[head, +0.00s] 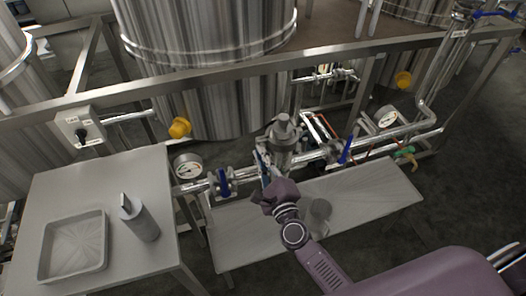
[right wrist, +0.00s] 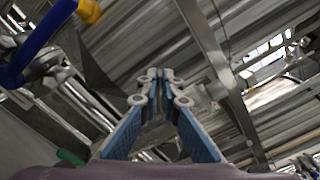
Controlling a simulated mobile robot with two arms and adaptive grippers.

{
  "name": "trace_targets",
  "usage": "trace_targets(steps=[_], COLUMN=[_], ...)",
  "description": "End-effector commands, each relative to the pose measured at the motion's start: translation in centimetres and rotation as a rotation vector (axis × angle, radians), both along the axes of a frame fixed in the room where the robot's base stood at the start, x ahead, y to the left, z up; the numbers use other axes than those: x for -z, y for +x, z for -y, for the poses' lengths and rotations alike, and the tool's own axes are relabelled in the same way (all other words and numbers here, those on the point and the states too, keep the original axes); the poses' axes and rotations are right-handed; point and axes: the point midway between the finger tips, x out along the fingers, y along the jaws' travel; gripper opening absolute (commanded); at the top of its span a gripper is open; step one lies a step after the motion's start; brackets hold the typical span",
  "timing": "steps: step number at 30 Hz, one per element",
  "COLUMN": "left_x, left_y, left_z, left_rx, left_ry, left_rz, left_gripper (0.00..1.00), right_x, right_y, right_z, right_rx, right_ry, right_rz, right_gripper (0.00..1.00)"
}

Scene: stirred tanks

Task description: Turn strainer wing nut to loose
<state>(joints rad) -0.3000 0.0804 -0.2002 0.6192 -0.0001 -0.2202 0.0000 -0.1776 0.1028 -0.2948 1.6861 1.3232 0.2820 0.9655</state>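The strainer (head: 283,140), a grey metal body with a rounded top, sits in the pipe run at the middle of the head view. I cannot make out its wing nut; my gripper covers part of that area. My right gripper (head: 262,170) is right in front of the strainer's lower left side, its blue-padded fingers pointing up at it. In the right wrist view the two fingers (right wrist: 160,78) come close together at the tips. Whether something is held between them cannot be told. My left gripper is out of view.
Blue-handled valves (head: 222,184) and (head: 346,150) flank the strainer, with a gauge (head: 188,166) at left. A low metal bench (head: 370,195) lies below. A side table (head: 100,195) bears a tray (head: 72,246) and a metal holder (head: 139,218). A frame rail (head: 230,78) crosses above.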

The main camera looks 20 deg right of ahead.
Motion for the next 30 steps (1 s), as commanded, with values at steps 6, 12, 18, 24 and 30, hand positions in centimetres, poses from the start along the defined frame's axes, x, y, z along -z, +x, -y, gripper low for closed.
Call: trace_targets(steps=[6,12,18,24,30], left_x=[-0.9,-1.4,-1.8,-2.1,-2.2], left_y=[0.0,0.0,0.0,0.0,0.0], left_z=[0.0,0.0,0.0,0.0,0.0], left_rx=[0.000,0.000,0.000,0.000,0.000], left_ry=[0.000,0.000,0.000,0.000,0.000], left_rz=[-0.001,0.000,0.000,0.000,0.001], left_gripper=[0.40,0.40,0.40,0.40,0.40], right_x=[0.2,0.6,0.9,1.1,1.2], right_y=[0.1,0.1,0.1,0.1,0.2], right_z=[-0.1,-0.3,-0.3,-0.3,-0.3], right_rx=[0.004,0.004,0.004,0.006,0.007], right_ry=[-0.207,-0.381,-0.518,-0.608,-0.652], right_rz=[0.008,0.014,0.019,0.025,0.027], right_gripper=[0.00,0.00,0.00,0.00,0.00])
